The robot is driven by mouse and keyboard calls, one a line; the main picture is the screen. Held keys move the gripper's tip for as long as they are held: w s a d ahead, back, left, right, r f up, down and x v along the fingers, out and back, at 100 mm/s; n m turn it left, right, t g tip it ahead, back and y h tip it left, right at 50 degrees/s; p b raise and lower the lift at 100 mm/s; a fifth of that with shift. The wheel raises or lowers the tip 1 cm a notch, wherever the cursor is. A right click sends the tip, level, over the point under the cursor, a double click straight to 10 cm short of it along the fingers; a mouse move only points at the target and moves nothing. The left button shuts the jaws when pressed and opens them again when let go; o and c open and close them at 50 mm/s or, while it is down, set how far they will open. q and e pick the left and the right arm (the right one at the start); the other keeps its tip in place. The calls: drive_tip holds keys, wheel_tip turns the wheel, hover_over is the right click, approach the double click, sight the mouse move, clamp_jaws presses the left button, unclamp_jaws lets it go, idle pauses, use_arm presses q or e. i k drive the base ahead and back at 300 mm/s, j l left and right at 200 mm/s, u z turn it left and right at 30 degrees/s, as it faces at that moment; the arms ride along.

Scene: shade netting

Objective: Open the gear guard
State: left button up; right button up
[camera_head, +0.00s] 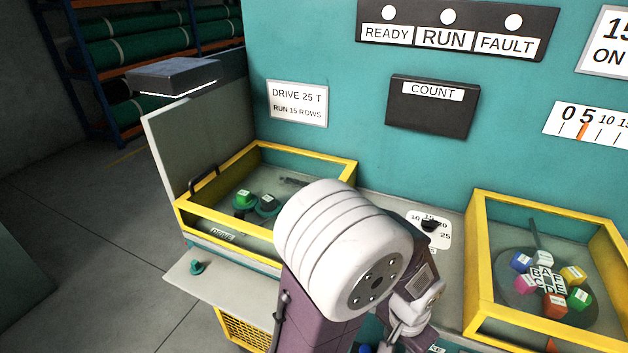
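The likely gear guard is a yellow-framed box (308,156) at centre left, with a dark bar handle (203,180) on its left edge and a small, unreadable label (222,235) at its front. The frame sits low and looks shut, though I cannot tell if a clear pane fills it. Inside show a green-topped piece (243,197) and a dark round piece with a pale top (267,204). One of my arms rises from the bottom centre and hides the box's right front part. No gripper fingers show clearly, and nothing visibly touches the handle.
A second yellow-framed box (483,255) at the right holds several coloured lettered blocks. A dial (429,228) lies between the boxes. A grey upright panel (180,140) stands left of the first box.

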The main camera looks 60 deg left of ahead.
sight(183, 203)
drive_tip(key=u, duration=2.25)
